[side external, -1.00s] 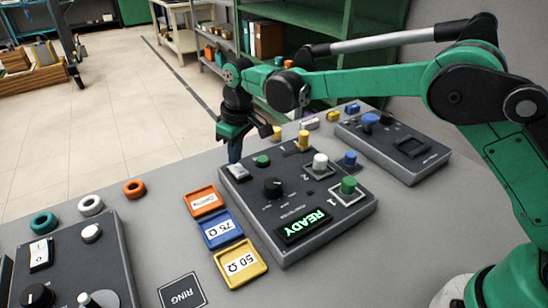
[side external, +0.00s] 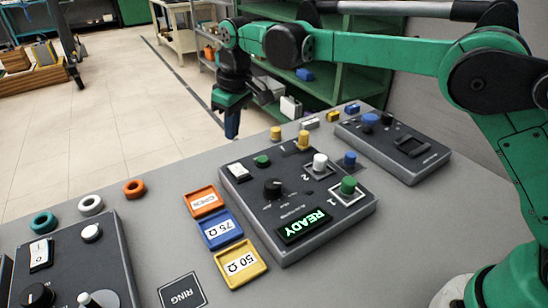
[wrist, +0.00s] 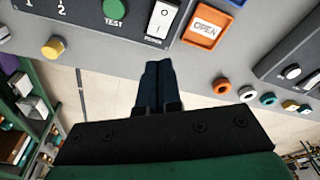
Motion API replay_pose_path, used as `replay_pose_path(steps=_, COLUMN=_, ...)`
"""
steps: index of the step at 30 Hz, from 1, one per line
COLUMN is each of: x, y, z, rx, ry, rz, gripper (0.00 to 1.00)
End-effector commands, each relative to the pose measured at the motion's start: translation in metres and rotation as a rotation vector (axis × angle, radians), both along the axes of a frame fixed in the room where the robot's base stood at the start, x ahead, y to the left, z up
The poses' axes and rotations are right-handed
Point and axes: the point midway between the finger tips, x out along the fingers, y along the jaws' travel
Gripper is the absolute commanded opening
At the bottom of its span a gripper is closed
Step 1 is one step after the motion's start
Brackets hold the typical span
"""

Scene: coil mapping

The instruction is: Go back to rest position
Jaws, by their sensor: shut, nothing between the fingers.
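My gripper (side external: 232,124) is shut and empty, held in the air past the far edge of the table, behind the middle control box. Its closed dark fingers also show in the wrist view (wrist: 157,87), pointing toward the table edge. The middle control box (side external: 290,252) has a lit READY display (side external: 304,226), a white switch (side external: 238,171), a green button (side external: 263,160) and several coloured plugs on top. My gripper is clear of the box and touches nothing.
Orange, blue and yellow trays (side external: 258,271) lie left of the box. Three rings (side external: 134,188) lie along the table's far left edge. A second box (side external: 423,168) stands at the right, another (side external: 118,262) at the left. Green shelves (side external: 335,60) stand behind.

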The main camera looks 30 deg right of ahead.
Motion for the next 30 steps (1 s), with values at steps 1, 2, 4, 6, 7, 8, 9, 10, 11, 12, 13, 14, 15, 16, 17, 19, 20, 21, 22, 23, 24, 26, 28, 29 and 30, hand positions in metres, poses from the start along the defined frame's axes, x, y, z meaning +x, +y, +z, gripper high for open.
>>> replay_pose_path(steps=1, x=0.000, y=-0.001, z=0.001, rx=0.001, ry=-0.001, rz=-0.001, gripper=0.00)
replay_pose_path(steps=2, x=-0.001, y=-0.001, z=0.002, rx=0.001, ry=-0.003, rz=-0.004, gripper=0.00)
replay_pose_path(steps=4, x=-0.003, y=-0.006, z=0.007, rx=0.004, ry=-0.014, rz=-0.017, gripper=0.00)
replay_pose_path(steps=6, x=-0.009, y=-0.014, z=0.016, rx=0.010, ry=-0.033, rz=-0.041, gripper=0.00)
replay_pose_path(steps=7, x=-0.012, y=-0.019, z=0.021, rx=0.012, ry=-0.045, rz=-0.055, gripper=0.00)
replay_pose_path(steps=8, x=-0.016, y=-0.024, z=0.027, rx=0.017, ry=-0.057, rz=-0.072, gripper=0.00)
replay_pose_path(steps=9, x=-0.023, y=-0.032, z=0.034, rx=0.022, ry=-0.078, rz=-0.095, gripper=0.00)
replay_pose_path(steps=10, x=-0.029, y=-0.038, z=0.039, rx=0.026, ry=-0.092, rz=-0.113, gripper=0.00)
replay_pose_path(steps=11, x=-0.035, y=-0.044, z=0.044, rx=0.031, ry=-0.109, rz=-0.133, gripper=0.00)
replay_pose_path(steps=12, x=-0.044, y=-0.052, z=0.049, rx=0.036, ry=-0.130, rz=-0.159, gripper=0.00)
replay_pose_path(steps=13, x=-0.050, y=-0.058, z=0.053, rx=0.042, ry=-0.148, rz=-0.177, gripper=0.00)
replay_pose_path(steps=14, x=-0.058, y=-0.064, z=0.056, rx=0.046, ry=-0.163, rz=-0.196, gripper=0.00)
replay_pose_path(steps=15, x=-0.068, y=-0.072, z=0.059, rx=0.052, ry=-0.185, rz=-0.222, gripper=0.00)
replay_pose_path(steps=16, x=-0.076, y=-0.077, z=0.060, rx=0.057, ry=-0.202, rz=-0.239, gripper=0.00)
replay_pose_path(steps=17, x=-0.084, y=-0.082, z=0.061, rx=0.061, ry=-0.218, rz=-0.258, gripper=0.00)
replay_pose_path(steps=19, x=-0.103, y=-0.094, z=0.062, rx=0.071, ry=-0.256, rz=-0.301, gripper=0.00)
replay_pose_path(steps=20, x=-0.111, y=-0.099, z=0.061, rx=0.075, ry=-0.273, rz=-0.319, gripper=0.00)
replay_pose_path(steps=21, x=-0.122, y=-0.105, z=0.059, rx=0.081, ry=-0.295, rz=-0.343, gripper=0.00)
replay_pose_path(steps=22, x=-0.131, y=-0.109, z=0.057, rx=0.085, ry=-0.311, rz=-0.361, gripper=0.00)
replay_pose_path(steps=23, x=-0.139, y=-0.113, z=0.054, rx=0.090, ry=-0.328, rz=-0.378, gripper=0.00)
replay_pose_path(steps=24, x=-0.149, y=-0.118, z=0.050, rx=0.095, ry=-0.348, rz=-0.401, gripper=0.00)
replay_pose_path(steps=26, x=-0.163, y=-0.125, z=0.042, rx=0.102, ry=-0.378, rz=-0.432, gripper=0.00)
replay_pose_path(steps=28, x=-0.176, y=-0.130, z=0.034, rx=0.108, ry=-0.406, rz=-0.461, gripper=0.00)
replay_pose_path(steps=29, x=-0.180, y=-0.132, z=0.030, rx=0.112, ry=-0.418, rz=-0.473, gripper=0.00)
replay_pose_path(steps=30, x=-0.185, y=-0.134, z=0.026, rx=0.115, ry=-0.429, rz=-0.485, gripper=0.00)
